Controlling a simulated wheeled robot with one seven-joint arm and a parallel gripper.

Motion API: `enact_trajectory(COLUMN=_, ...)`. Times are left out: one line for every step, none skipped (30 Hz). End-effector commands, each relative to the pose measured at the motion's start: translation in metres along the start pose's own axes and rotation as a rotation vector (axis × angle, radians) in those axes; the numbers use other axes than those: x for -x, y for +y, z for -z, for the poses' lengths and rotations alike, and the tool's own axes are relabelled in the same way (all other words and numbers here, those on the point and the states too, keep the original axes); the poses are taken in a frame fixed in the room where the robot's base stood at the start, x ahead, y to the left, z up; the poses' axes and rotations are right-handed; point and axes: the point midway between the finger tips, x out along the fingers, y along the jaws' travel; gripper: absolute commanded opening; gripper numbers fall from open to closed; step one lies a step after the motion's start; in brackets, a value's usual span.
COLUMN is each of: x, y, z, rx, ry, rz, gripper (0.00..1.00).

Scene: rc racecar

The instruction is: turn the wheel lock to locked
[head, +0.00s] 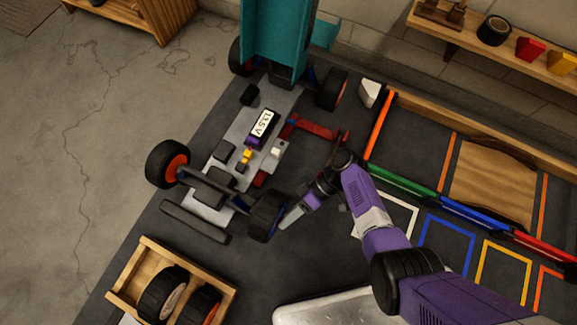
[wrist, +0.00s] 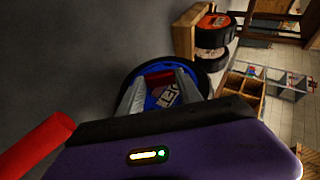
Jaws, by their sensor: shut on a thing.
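The RC car chassis (head: 235,150) sits on the dark mat with wheels at its corners. My gripper (head: 283,224) reaches from the right to the outer side of the chassis's near right wheel (head: 264,213). In the wrist view, the fingers (wrist: 162,100) are on the hub of this wheel, which has a black tire and a blue face with a printed label (wrist: 166,96). The fingers are shut on the wheel lock at the hub; the lock itself is mostly hidden between them, and its turn angle cannot be told.
A wooden crate (head: 222,283) with spare wheels stands at the lower left. A silver tray (head: 320,305) lies near the bottom. A red arm part (head: 317,128) sticks out from the chassis. Colored outlines (head: 447,233) mark the mat at right. A teal body shell (head: 275,40) stands behind.

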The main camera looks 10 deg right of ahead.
Motion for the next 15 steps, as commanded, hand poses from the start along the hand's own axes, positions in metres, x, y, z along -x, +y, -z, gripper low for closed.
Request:
enact_trajectory(x=-0.0018, y=0.0055, z=-0.0002, rx=-0.011, ry=0.001, rz=0.024, gripper=0.01)
enact_trajectory(x=-0.0017, y=0.0055, z=-0.0004, rx=-0.018, ry=0.001, rz=0.039, gripper=0.01)
enact_trajectory(x=-0.0019, y=0.0055, z=-0.0006, rx=-0.025, ry=0.001, rz=0.057, gripper=0.01)
enact_trajectory(x=-0.0016, y=0.0054, z=-0.0003, rx=-0.03, ry=0.0, rz=0.07, gripper=0.01)
enact_trajectory(x=-0.0015, y=0.0054, z=-0.0003, rx=-0.035, ry=0.0, rz=0.081, gripper=0.01)
enact_trajectory(x=-0.0014, y=0.0056, z=-0.0006, rx=-0.041, ry=0.0, rz=0.094, gripper=0.01)
enact_trajectory(x=-0.0014, y=0.0056, z=-0.0007, rx=-0.045, ry=0.0, rz=0.103, gripper=0.01)
enact_trajectory(x=-0.0013, y=0.0055, z=-0.0007, rx=-0.049, ry=0.0, rz=0.112, gripper=0.01)
enact_trajectory(x=-0.0011, y=0.0054, z=-0.0005, rx=-0.052, ry=-0.001, rz=0.121, gripper=0.01)
enact_trajectory(x=-0.0012, y=0.0053, z=-0.0007, rx=-0.055, ry=-0.002, rz=0.127, gripper=0.01)
enact_trajectory(x=-0.0013, y=0.0052, z=-0.001, rx=-0.057, ry=-0.002, rz=0.133, gripper=0.01)
enact_trajectory(x=-0.0013, y=0.0051, z=-0.0011, rx=-0.059, ry=-0.002, rz=0.138, gripper=0.01)
enact_trajectory(x=-0.0013, y=0.0051, z=-0.0011, rx=-0.061, ry=-0.002, rz=0.141, gripper=0.01)
enact_trajectory(x=-0.0013, y=0.005, z=-0.0012, rx=-0.062, ry=-0.003, rz=0.144, gripper=0.01)
enact_trajectory(x=-0.0012, y=0.0049, z=-0.0013, rx=-0.063, ry=-0.003, rz=0.147, gripper=0.01)
